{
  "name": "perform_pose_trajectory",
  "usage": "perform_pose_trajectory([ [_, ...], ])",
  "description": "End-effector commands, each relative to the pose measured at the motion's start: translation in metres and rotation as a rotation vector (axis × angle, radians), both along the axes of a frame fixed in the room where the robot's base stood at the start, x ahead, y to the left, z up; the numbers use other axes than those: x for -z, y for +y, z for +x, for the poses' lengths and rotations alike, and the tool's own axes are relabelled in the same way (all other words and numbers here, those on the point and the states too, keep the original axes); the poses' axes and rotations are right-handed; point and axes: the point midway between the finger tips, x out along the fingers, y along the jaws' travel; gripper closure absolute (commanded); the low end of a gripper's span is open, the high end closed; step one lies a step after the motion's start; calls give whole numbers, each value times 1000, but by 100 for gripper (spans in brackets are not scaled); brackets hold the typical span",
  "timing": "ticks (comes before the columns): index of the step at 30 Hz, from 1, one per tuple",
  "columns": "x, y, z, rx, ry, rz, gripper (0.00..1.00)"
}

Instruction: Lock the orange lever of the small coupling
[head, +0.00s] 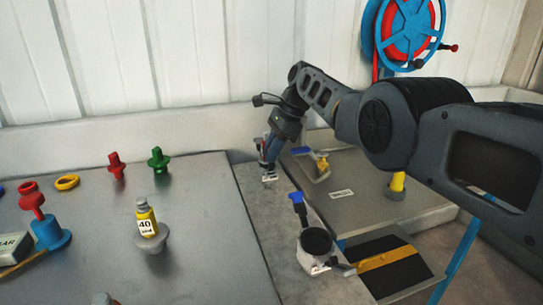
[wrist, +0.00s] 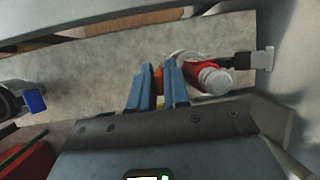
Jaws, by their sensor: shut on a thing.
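My gripper (wrist: 160,82) is at the far end of the grey bench strip. In the wrist view its two blue fingers point away from me, with a bit of the orange lever (wrist: 158,77) between them. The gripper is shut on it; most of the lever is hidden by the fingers. The small coupling (wrist: 207,74) is just right of the fingers, showing a red body with a pale grey end and a light band. In the head view my gripper (head: 268,150) largely covers the coupling, so the lever's angle cannot be told.
A larger coupling with a dark cap (head: 316,241) and blue lever (head: 298,203) stands nearer on the strip. A yellow bottle (head: 146,221) stands on the left table, with red (head: 116,164) and green (head: 158,160) fittings behind. A wall rises close behind my gripper.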

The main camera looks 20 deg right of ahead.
Motion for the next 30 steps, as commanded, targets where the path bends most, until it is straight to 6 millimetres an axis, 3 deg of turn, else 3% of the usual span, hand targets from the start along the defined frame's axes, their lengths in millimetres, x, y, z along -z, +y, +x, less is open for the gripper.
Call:
perform_pose_trajectory([
  [14,1,-1,-1,1,6,-2,100],
  [15,1,-1,-1,1,6,-2,82],
  [21,1,-1,-1,0,5,-1,63],
  [30,0,0,0,0,4,-1,63],
])
